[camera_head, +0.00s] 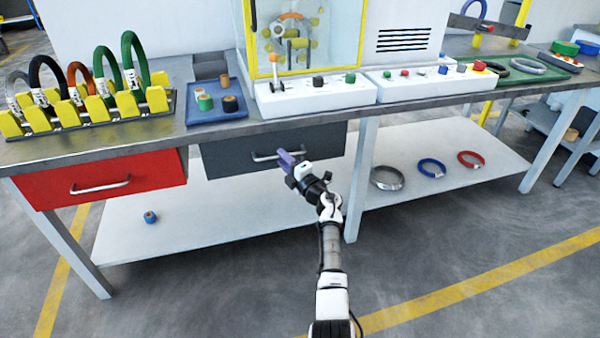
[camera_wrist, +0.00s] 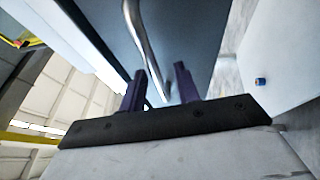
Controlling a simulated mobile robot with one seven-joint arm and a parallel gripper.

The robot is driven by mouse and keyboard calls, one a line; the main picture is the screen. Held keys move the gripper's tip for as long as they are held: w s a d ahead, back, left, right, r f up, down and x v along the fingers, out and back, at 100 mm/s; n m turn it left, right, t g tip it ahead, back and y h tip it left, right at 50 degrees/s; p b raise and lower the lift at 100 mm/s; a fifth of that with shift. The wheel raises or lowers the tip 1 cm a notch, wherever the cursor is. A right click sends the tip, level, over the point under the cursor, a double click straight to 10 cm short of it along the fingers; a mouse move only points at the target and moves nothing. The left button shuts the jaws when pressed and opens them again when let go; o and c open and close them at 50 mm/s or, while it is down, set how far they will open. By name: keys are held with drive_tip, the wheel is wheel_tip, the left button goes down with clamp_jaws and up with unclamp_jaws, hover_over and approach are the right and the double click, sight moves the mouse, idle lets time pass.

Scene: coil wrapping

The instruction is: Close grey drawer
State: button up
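The grey drawer (camera_head: 228,157) is under the workbench, left of the bench's middle leg. Its silver bar handle (camera_head: 264,156) runs across the front. How far the drawer stands out is hard to tell. My gripper (camera_head: 287,158) is at the right end of that handle and hides part of it. In the wrist view, the two purple fingers of my gripper (camera_wrist: 160,70) are apart. The curved handle (camera_wrist: 143,35) passes between them, in front of the dark drawer face (camera_wrist: 100,22). Whether a finger touches the handle is unclear.
A red drawer (camera_head: 60,184) with its own handle is to the left. The lower shelf (camera_head: 230,215) holds a small blue item (camera_head: 150,217) and several coil rings at right. The bench's middle leg (camera_head: 361,180) stands just right of my gripper. The floor in front is clear.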

drive_tip(key=v, duration=1.1)
drive_tip(key=shift+s+d+r+p, duration=0.25)
drive_tip(key=shift+s+r+p, duration=0.1)
drive_tip(key=shift+p, duration=0.1)
